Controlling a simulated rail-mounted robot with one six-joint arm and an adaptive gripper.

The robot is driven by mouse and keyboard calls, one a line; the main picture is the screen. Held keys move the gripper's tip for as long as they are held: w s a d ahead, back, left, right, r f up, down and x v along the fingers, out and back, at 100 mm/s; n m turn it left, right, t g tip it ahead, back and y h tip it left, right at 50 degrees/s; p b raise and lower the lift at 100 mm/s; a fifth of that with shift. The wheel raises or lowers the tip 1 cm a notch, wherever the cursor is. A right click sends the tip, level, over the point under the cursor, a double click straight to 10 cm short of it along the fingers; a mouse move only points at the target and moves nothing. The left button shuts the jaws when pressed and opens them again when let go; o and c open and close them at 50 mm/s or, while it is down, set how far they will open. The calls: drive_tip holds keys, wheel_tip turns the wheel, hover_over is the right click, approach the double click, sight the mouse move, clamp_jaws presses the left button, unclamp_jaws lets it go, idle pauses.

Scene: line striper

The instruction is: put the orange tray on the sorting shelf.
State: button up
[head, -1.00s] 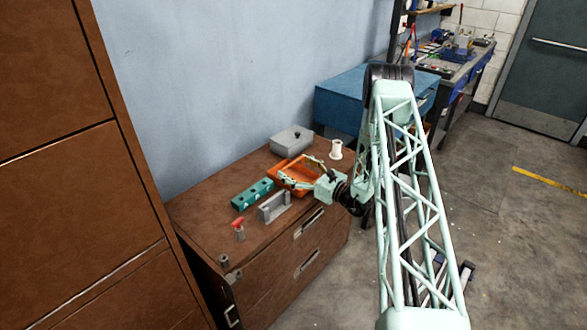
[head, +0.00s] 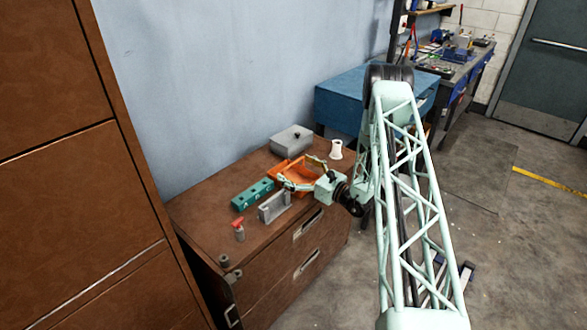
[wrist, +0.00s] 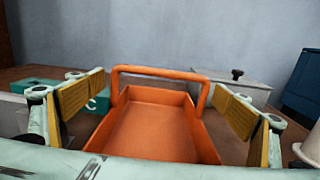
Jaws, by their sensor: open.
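The orange tray (head: 303,178) sits on the brown wooden cabinet top, partly hidden by my gripper in the head view. In the wrist view the tray (wrist: 150,130) lies straight ahead, with a raised orange handle (wrist: 160,71) across its far end. My gripper (wrist: 160,100) is open and empty, with its yellow-padded fingers spread to either side of the tray and handle. In the head view my gripper (head: 299,172) reaches over the tray from the right. I cannot tell for sure which surface is the sorting shelf.
On the cabinet top (head: 200,213) stand a teal block (head: 252,194), a grey bracket (head: 273,207), a red-topped bottle (head: 239,230), a grey lidded box (head: 291,139) and a white spool (head: 336,150). A tall brown cabinet (head: 70,180) is at left, a blue cabinet (head: 345,95) behind.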

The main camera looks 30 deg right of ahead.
drive_tip(key=shift+r, duration=0.2)
drive_tip(key=shift+p+v, duration=0.6)
drive_tip(key=shift+v, duration=5.4)
drive_tip(key=shift+a, duration=0.1)
